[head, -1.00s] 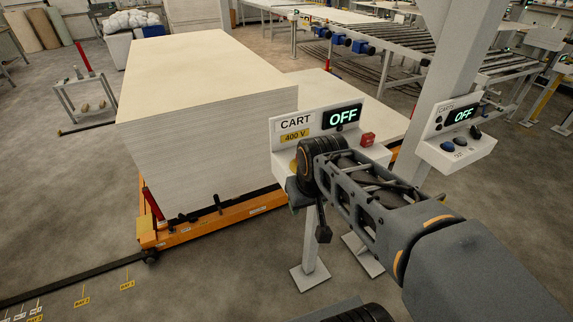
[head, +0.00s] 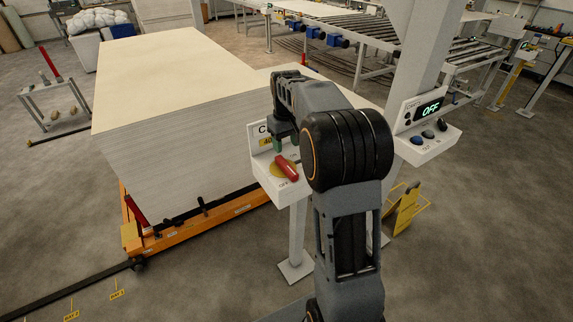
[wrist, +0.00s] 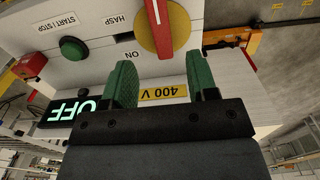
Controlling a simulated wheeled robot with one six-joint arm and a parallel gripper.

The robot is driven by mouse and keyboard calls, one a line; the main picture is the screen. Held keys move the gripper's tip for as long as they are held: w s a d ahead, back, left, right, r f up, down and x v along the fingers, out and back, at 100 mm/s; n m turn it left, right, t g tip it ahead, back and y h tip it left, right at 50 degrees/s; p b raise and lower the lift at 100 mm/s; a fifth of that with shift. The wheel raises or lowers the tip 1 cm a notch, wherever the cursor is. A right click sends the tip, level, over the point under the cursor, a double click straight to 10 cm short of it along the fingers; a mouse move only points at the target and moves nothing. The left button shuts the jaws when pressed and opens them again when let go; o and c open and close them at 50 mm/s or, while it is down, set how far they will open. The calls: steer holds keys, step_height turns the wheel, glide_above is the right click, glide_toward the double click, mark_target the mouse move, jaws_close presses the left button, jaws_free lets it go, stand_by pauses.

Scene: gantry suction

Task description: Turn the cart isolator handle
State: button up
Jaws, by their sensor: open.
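The cart isolator handle (head: 287,168) is a red bar on a yellow disc, on the sloping front of the white cart control box (head: 262,176). In the wrist view the handle (wrist: 159,14) is cut off by the top edge, with an "ON" label beside the disc. My gripper (wrist: 164,80) is open, its two green fingers apart with nothing between them. The handle lies beyond the fingertips, not between them. The box's display (wrist: 68,110) reads OFF.
A green start/stop button (wrist: 73,48) is beside the disc. A second control box (head: 425,140), also showing OFF, is right of my arm on a grey post (head: 410,70). A tall board stack (head: 185,120) on an orange cart (head: 165,240) stands left.

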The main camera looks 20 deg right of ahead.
mark_target(286, 165)
step_height(286, 165, down, 9)
steer(key=shift+f+p, duration=0.2)
steer(key=shift+p, duration=0.25)
jaws_close()
stand_by(0.5)
